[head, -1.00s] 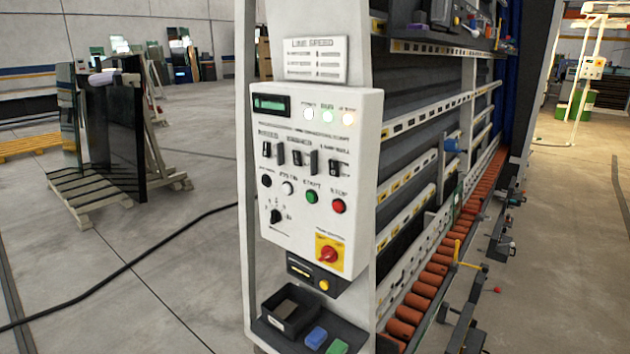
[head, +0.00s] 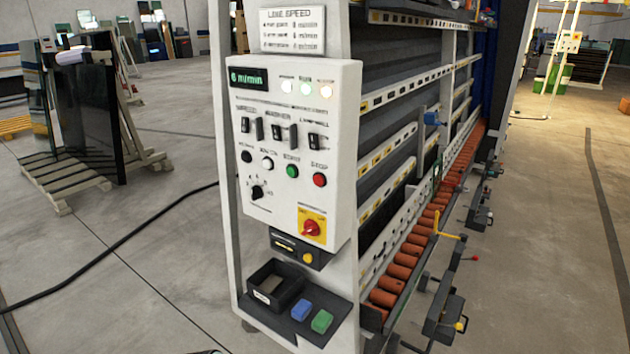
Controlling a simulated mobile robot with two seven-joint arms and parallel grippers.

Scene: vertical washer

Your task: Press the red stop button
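The red stop button (head: 319,180) is a small round button on the right side of the white control panel (head: 345,130), with a label above it. The green start button (head: 292,171) is just left of it. White and black buttons sit further left in the same row. A larger red rotary switch on a yellow plate (head: 312,228) is below the stop button. The panel display (head: 249,78) reads "6 m/min". Neither of my grippers is in view, and nothing touches the stop button.
A shelf below the panel holds a black bin (head: 275,284), a blue block (head: 301,309) and a green block (head: 322,321). Orange rollers (head: 404,258) and protruding fixtures run along the right. A cable (head: 120,268) crosses the floor at left. Floor in front looks clear.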

